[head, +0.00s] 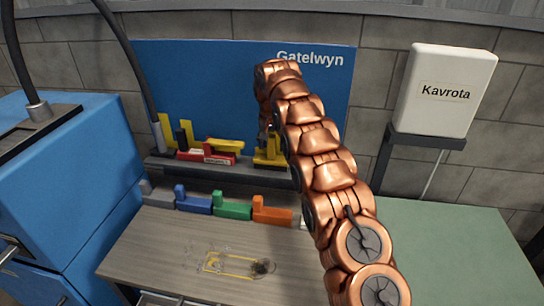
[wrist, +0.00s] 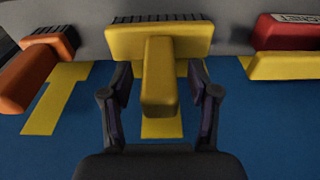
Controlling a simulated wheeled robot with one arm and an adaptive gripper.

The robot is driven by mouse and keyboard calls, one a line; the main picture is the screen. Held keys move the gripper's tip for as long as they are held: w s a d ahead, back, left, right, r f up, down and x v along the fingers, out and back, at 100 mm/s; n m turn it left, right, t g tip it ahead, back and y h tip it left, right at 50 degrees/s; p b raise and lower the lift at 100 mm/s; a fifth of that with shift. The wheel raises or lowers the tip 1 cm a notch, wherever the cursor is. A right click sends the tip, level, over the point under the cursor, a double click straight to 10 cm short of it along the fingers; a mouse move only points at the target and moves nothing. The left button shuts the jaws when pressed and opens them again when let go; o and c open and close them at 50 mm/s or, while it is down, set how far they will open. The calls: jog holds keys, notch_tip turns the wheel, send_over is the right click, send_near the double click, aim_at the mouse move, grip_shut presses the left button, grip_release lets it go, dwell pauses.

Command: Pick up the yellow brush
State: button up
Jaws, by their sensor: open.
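The yellow brush (wrist: 157,42) shows large in the wrist view, with a wide yellow block, a dark bristle strip along its far edge and a handle pointing toward me. My gripper (wrist: 159,82) is open, with one finger on each side of the handle and a visible gap on both sides. In the head view the yellow brush (head: 267,158) is on the grey shelf at the blue backboard, partly hidden by my copper arm. My gripper (head: 268,137) is there too, small and partly covered.
In the wrist view an orange brush (wrist: 30,75) lies left, and a labelled red piece (wrist: 287,32) with a yellow bar (wrist: 285,66) lies right. Below the shelf (head: 163,168) stand blue (head: 195,201), green (head: 232,207) and orange (head: 272,212) pieces. Debris (head: 262,267) lies on the bench.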

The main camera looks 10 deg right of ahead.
jog(key=shift+f, duration=0.45)
grip_shut()
dwell(0.3)
